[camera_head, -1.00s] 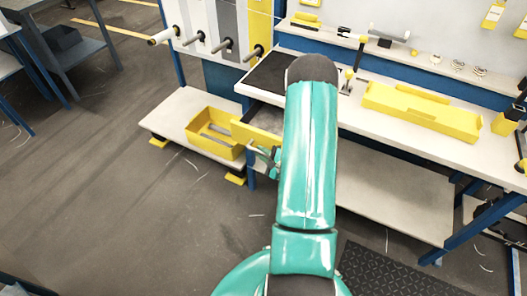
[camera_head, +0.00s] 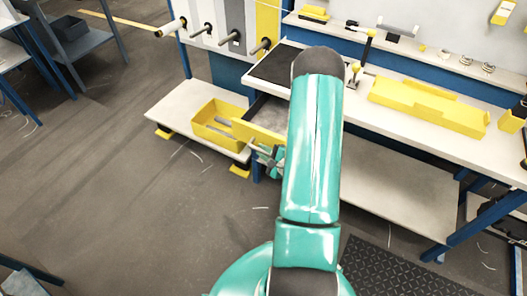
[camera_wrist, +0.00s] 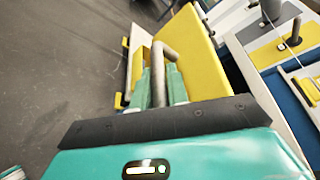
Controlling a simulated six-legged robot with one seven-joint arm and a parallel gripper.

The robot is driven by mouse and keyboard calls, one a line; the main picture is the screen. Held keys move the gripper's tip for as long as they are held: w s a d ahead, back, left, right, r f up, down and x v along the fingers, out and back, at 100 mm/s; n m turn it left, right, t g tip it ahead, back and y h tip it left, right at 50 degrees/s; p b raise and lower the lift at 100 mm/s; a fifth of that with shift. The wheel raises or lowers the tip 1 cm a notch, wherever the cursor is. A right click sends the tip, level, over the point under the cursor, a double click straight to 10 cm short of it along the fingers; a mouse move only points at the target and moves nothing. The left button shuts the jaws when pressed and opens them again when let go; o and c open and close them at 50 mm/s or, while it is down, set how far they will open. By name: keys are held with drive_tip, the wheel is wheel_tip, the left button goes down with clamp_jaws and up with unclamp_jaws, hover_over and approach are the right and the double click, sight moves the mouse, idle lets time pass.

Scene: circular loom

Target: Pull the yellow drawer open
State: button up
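The yellow drawer (camera_head: 256,134) sits under the left end of the white workbench and stands partly open, with its grey inside showing behind the front. In the wrist view its yellow front (camera_wrist: 200,62) fills the upper middle, with a grey bent bar handle (camera_wrist: 159,72) on it. My gripper (camera_wrist: 160,88) has its teal fingers close on both sides of the handle and appears shut on it. In the head view my gripper (camera_head: 270,157) is at the drawer front, partly hidden by my teal arm.
A yellow bin (camera_head: 218,126) stands on the low white shelf (camera_head: 185,104) just left of the drawer. The workbench (camera_head: 440,148) holds a yellow tray (camera_head: 428,106). The floor (camera_head: 130,205) in front and to the left is clear.

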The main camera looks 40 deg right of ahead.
drive_tip(key=o, duration=0.4)
drive_tip(key=shift+c, duration=0.2)
drive_tip(key=shift+s, duration=0.1)
drive_tip(key=v, duration=1.3)
drive_tip(key=shift+s, duration=0.35)
drive_tip(key=w+a+r+n+g+y, duration=0.2)
drive_tip(key=w+a+r+n+y, duration=0.1)
drive_tip(key=a+r+n+y, duration=0.3)
drive_tip(key=w+a+r+n+g+y, duration=0.35)
drive_tip(key=a+r, duration=0.25)
drive_tip(key=a, duration=0.3)
drive_tip(key=s+a+r+n+g, duration=0.4)
drive_tip(key=a+r+n+g, duration=0.35)
drive_tip(key=a, duration=0.35)
drive_tip(key=s+a+r+n+t+h, duration=0.1)
drive_tip(key=s+r+n+t+h, duration=0.2)
drive_tip(key=r+n+h, duration=0.4)
wheel_tip(320, 180, up, 5)
drive_tip(key=h, duration=0.2)
drive_tip(key=shift+s+a+r+h, duration=0.2)
drive_tip(key=shift+s+a+h, duration=0.05)
drive_tip(key=shift+a+h, duration=0.15)
